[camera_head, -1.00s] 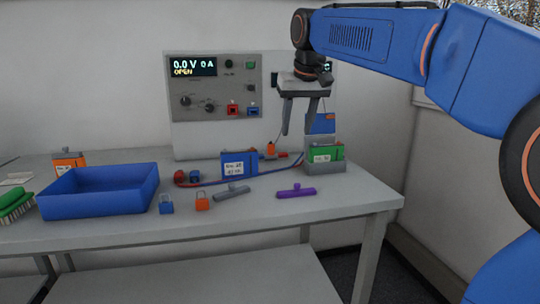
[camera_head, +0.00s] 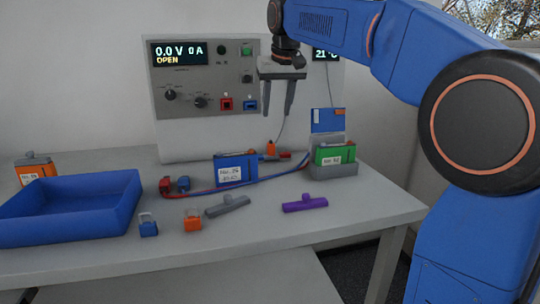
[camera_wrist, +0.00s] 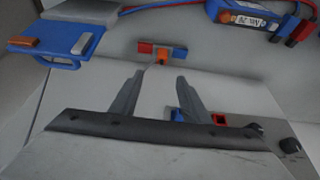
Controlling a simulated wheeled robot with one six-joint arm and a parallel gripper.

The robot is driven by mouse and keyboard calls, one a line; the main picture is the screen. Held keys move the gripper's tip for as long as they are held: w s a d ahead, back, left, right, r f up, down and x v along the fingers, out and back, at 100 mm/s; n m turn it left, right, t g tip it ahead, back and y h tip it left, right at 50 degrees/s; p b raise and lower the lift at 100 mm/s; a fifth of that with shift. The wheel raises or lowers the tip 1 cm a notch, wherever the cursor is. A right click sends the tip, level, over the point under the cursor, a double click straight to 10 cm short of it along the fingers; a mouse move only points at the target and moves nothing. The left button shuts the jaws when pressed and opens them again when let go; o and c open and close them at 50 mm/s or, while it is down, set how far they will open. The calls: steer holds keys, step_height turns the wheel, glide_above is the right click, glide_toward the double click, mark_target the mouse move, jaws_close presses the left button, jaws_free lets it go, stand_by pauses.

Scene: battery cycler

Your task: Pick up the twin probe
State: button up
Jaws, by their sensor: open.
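What looks like the twin probe (camera_head: 270,150) has an orange body with a red end and a blue end. It lies on the bench at the foot of the panel, behind the blue battery. In the wrist view the probe (camera_wrist: 162,52) shows just beyond my fingertips, near the line between them. My gripper (camera_head: 276,112) is open and empty, pointing down above the probe, with a clear gap. In the wrist view my gripper (camera_wrist: 159,78) shows both fingers apart with nothing between them.
A blue battery (camera_head: 236,168) with red and blue leads stands in front of the probe. A green battery (camera_head: 335,154) sits in a grey holder at right. A purple T-shaped tool (camera_head: 305,204), a grey one (camera_head: 228,206) and a blue bin (camera_head: 70,212) are nearer. The cycler panel (camera_head: 205,130) rises behind.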

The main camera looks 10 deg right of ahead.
glide_toward(271, 143)
steer(key=x, duration=0.5)
steer(key=shift+w+d+f, duration=0.1)
steer(key=shift+d, duration=0.1)
steer(key=shift+a+x, duration=0.2)
steer(key=shift+x, duration=2.4)
jaws_close()
